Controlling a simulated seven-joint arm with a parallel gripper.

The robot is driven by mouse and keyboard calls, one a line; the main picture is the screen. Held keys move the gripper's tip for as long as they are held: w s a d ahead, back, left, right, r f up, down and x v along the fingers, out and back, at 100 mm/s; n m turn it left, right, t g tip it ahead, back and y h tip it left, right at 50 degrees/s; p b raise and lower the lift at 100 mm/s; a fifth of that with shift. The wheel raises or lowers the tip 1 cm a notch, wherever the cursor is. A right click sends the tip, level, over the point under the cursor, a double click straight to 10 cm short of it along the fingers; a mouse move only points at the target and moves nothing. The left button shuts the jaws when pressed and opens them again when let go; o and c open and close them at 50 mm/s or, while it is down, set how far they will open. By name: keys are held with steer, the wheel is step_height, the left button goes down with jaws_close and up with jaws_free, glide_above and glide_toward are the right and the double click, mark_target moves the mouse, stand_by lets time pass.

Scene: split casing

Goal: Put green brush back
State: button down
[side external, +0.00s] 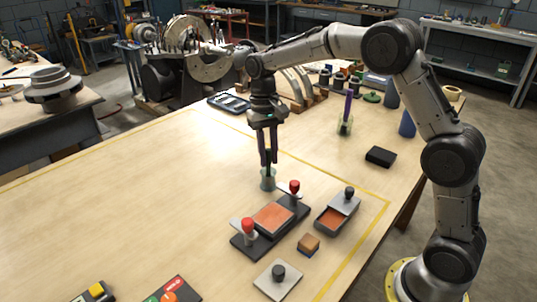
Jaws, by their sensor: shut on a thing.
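My gripper (268,160) points straight down and is shut on a slim upright thing, mostly hidden by the fingers, which I take to be the green brush. A small translucent greenish cup (268,183) stands on the table directly below the fingertips. The lower end of the held thing appears to be at or inside the cup's mouth; at this size I cannot tell how deep. A second translucent cup (344,129) farther back to the right holds an upright purple brush (348,104).
A black casing fixture (285,228) with red-knobbed clamps lies just in front of the near cup. A grey-lidded box (328,217), a small brown block (308,244) and a knobbed plate (290,283) are close by. The table's left half is largely clear.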

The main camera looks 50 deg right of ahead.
steer(key=shift+f, duration=0.1)
steer(key=c, duration=0.8)
jaws_free()
steer(key=shift+o, duration=0.2)
step_height(320, 180, up, 12)
steer(key=w, duration=0.1)
steer(key=shift+w+d, duration=0.3)
steer(key=shift+w, duration=0.05)
